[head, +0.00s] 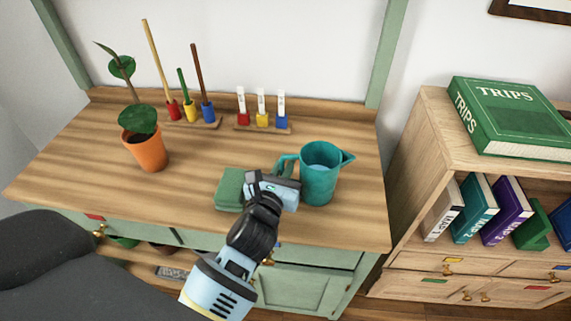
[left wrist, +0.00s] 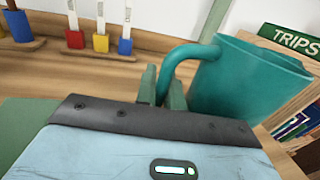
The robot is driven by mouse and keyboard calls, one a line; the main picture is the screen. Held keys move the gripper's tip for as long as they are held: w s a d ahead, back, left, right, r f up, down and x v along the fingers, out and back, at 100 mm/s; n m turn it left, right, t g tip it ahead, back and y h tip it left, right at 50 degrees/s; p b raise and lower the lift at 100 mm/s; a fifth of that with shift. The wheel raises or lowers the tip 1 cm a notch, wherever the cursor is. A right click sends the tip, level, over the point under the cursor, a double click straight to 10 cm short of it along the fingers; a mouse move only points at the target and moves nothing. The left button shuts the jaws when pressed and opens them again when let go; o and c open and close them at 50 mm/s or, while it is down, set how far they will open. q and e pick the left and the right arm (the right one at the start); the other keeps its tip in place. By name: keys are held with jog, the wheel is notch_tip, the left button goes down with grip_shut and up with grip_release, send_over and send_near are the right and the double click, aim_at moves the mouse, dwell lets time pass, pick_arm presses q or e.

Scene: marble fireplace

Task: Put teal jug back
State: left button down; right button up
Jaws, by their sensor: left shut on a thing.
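The teal jug (head: 320,176) is upright at the right part of the wooden tabletop, its spout pointing right and its handle to the left. In the left wrist view the jug (left wrist: 240,85) stands just beyond my fingers. My left gripper (head: 285,172) is shut on the jug's handle; in the left wrist view its green-grey fingers (left wrist: 162,88) sit on either side of the handle's lower part. I cannot tell whether the jug's base touches the tabletop. My right gripper is not in view.
An orange plant pot (head: 146,152) stands at the left. Holders with coloured brushes (head: 190,122) and labelled sticks (head: 262,128) line the back. A bookshelf (head: 420,140) stands right, across a gap.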

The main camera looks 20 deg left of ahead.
pick_arm(q)
jog(key=c, duration=1.9)
grip_release()
jog(key=shift+f, duration=0.15)
jog(key=shift+c, duration=0.2)
jog(key=o, duration=0.4)
jog(key=shift+o, duration=0.2)
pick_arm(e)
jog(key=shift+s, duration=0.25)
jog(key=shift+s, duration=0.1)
pick_arm(q)
jog(key=shift+r, duration=0.3)
jog(key=s, duration=0.6)
jog(key=shift+s+d+f, duration=0.2)
jog(key=shift+s+d, duration=0.05)
jog(key=shift+s, duration=0.1)
jog(key=shift+s+r, duration=0.1)
jog(key=shift+s, duration=0.3)
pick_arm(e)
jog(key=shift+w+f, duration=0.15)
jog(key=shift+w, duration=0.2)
